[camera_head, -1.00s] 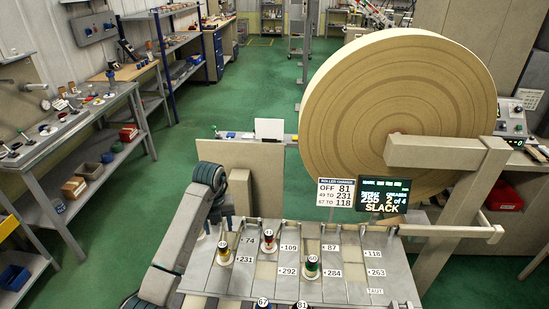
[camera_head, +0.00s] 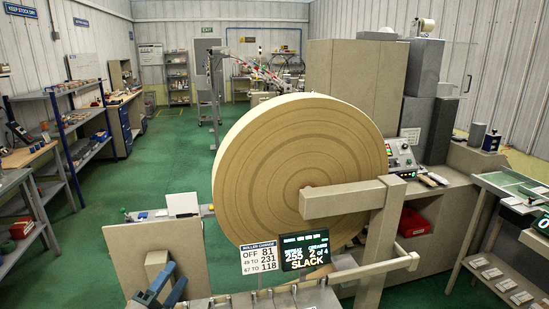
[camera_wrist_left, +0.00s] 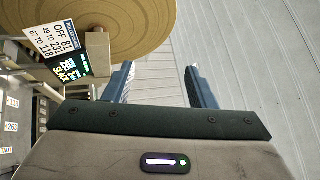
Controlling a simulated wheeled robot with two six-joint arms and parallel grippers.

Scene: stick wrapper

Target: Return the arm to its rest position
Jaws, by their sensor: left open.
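My left gripper (camera_head: 158,287) is at the bottom left of the head view, in front of a beige panel (camera_head: 150,250). In the left wrist view its two blue fingers (camera_wrist_left: 162,88) stand wide apart with nothing between them. The large tan roll (camera_head: 300,165) stands upright behind the panel and also shows at the top of the wrist view (camera_wrist_left: 135,22). The grey numbered board (camera_head: 265,301) shows only its top edge in the head view. My right gripper is in neither view.
A roller change sign (camera_head: 260,258) and a display reading SLACK (camera_head: 305,251) stand below the roll. A beige post and arm (camera_head: 345,199) reach across it. Shelves and benches (camera_head: 70,130) line the left. Green floor (camera_head: 165,160) is clear between.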

